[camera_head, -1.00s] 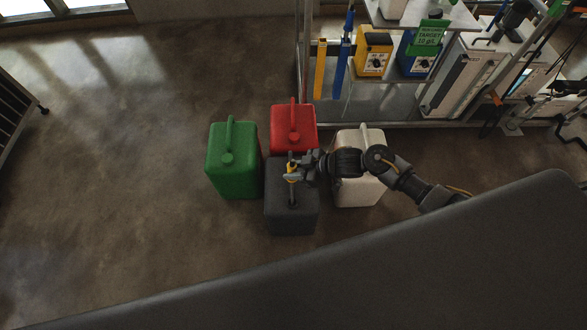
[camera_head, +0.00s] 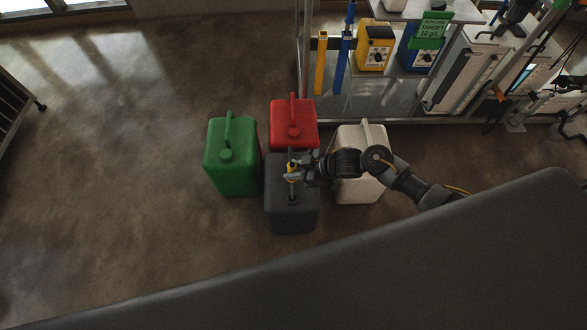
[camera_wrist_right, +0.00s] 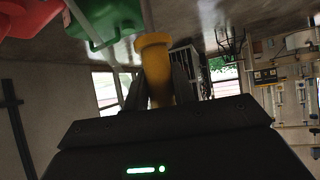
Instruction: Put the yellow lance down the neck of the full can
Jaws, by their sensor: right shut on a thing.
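My right gripper (camera_head: 293,177) is shut on the yellow lance (camera_head: 292,168), whose yellow part also shows between the fingers in the right wrist view (camera_wrist_right: 154,60). The gripper is above the dark grey can (camera_head: 291,222), with the lance roughly upright. The lance's lower part meets the neck area on that can's top; I cannot tell how deep it is in the neck. A green can (camera_head: 231,165), a red can (camera_head: 294,125) and a white can (camera_head: 359,185) stand close around it. No fill level shows. My left gripper is not in view.
Behind the cans stands a metal rack with an upright yellow piece (camera_head: 321,65), a blue one (camera_head: 341,68), a yellow pump unit (camera_head: 374,48) and a blue unit (camera_head: 417,58).

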